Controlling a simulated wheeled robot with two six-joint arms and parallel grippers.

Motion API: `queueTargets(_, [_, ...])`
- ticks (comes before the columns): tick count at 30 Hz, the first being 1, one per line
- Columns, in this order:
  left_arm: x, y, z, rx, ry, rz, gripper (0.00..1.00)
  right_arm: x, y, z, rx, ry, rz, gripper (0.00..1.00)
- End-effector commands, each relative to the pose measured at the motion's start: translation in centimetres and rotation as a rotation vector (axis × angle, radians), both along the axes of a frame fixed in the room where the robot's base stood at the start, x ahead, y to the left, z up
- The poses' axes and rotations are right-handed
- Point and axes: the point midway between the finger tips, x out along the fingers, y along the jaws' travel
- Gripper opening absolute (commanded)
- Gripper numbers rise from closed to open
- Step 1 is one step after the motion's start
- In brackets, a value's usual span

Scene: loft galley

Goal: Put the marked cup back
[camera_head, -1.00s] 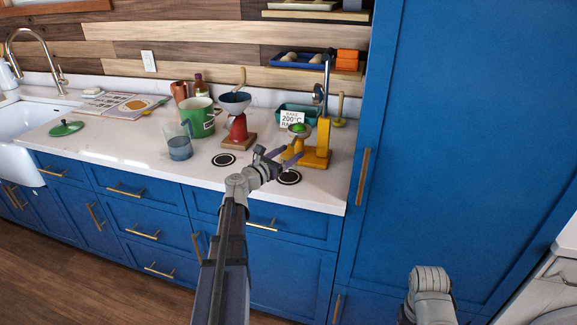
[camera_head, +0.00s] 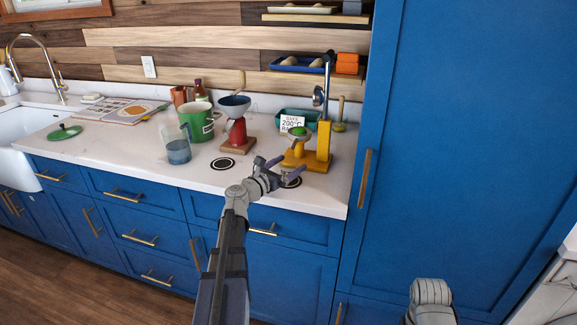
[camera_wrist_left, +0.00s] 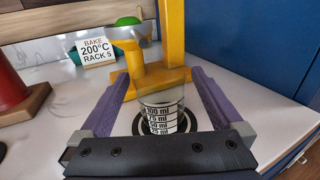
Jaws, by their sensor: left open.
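The marked cup (camera_wrist_left: 165,115) is clear with black ml lines. In the left wrist view it stands between the fingers of my left gripper (camera_wrist_left: 161,78), over a black ring mark (camera_wrist_left: 140,122) on the counter. The gripper is open, with a purple finger on each side of the cup. The cup's lower part is hidden by the gripper body. In the head view my left gripper (camera_head: 281,168) is low at the counter's front, before the yellow press (camera_head: 322,145); the cup is not clear there. My right gripper is out of view.
A red grinder (camera_head: 238,133), a green pot (camera_head: 197,122) and a clear jug (camera_head: 178,150) stand to the left. A bake card (camera_head: 292,123) and teal tray (camera_head: 309,116) are behind. Another ring mark (camera_head: 222,163) lies bare. A tall blue cabinet (camera_head: 455,130) bounds the right.

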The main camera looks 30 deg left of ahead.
Motion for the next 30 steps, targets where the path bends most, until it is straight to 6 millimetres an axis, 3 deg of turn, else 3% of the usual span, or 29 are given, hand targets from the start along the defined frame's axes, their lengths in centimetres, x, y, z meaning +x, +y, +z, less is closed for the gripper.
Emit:
queueTargets(7, [-0.3,0.0,0.5,0.0,0.0,0.001,1.0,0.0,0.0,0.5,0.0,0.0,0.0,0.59])
queueTargets(21, [-9.3,1.3,0.3,0.0,0.0,0.003,1.0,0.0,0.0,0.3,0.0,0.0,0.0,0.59])
queueTargets(30, [-11.8,1.8,0.3,0.0,0.0,0.0,1.0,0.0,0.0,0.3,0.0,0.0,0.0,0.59])
